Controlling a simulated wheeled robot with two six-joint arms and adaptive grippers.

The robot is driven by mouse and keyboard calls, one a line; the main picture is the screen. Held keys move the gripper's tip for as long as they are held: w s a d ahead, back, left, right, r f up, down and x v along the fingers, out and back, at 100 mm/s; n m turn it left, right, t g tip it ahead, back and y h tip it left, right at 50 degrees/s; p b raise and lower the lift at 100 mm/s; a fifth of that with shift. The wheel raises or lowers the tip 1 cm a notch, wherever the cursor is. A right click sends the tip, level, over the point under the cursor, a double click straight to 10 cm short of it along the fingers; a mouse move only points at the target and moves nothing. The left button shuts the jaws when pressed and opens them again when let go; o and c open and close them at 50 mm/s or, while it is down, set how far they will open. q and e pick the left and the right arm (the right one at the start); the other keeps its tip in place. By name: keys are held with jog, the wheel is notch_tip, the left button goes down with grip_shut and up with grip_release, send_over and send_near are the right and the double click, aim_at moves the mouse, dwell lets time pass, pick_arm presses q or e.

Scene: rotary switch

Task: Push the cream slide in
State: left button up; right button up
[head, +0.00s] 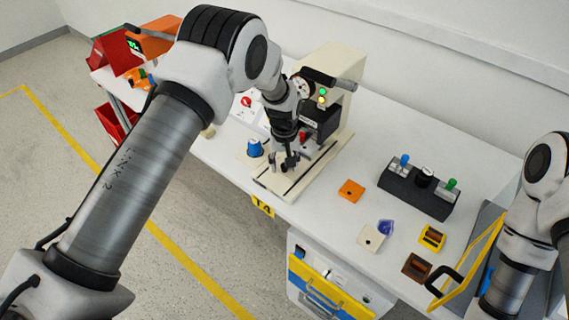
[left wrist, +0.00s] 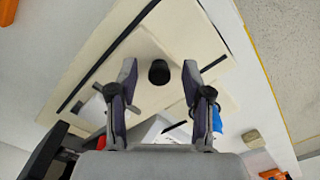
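The cream machine (head: 335,68) stands on the white table, with a flat cream base reaching toward the front. The cream slide (left wrist: 146,48) shows in the left wrist view as a plate between dark rails, with a round black knob (left wrist: 159,66) on it. My left gripper (head: 289,162) points down over the base in the head view. In the left wrist view my left gripper (left wrist: 159,78) is open, with one finger on each side of the knob and a gap to both. Most of the slide is hidden behind the gripper in the head view. My right gripper is not visible.
A blue knob (head: 254,147) stands left of the base. To the right are an orange block (head: 351,190), a dark switch box (head: 417,187) and a yellow block (head: 432,237). The machine's body rises close behind the gripper. Table behind the switch box is clear.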

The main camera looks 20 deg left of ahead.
pick_arm(q)
notch_tip(320, 180, up, 12)
dwell(0.4)
jog(key=shift+a, duration=0.1)
